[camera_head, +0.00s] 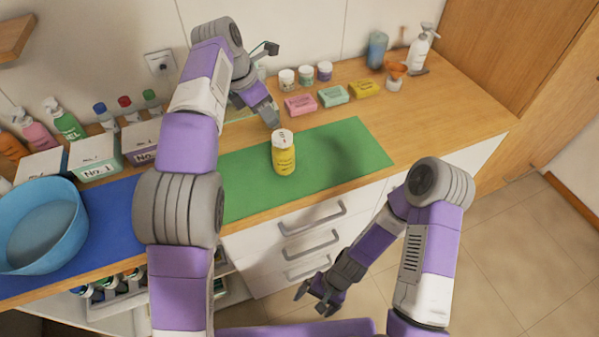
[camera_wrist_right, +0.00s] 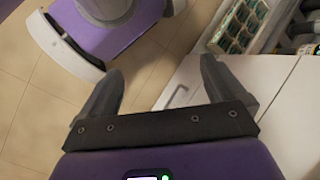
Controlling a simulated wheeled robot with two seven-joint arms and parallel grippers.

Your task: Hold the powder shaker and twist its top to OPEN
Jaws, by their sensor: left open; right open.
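The powder shaker (camera_head: 284,156) is a yellow can with a white top. It stands upright on the green mat (camera_head: 335,158) on the counter. My left gripper (camera_head: 270,48) is open and empty above the back of the counter, behind and a little left of the shaker and apart from it. My arm partly hides it. My right gripper (camera_head: 315,300) is open and empty, low in front of the drawers and well away from the shaker. The right wrist view shows its two spread fingers (camera_wrist_right: 160,95) with nothing between them.
A blue basin (camera_head: 40,225) stands on a blue mat at the left. Pink (camera_head: 300,104), green and yellow boxes, small jars and a white pump bottle (camera_head: 420,50) line the back. Bottles and boxes (camera_head: 95,152) stand at the back left. The green mat's right part is clear.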

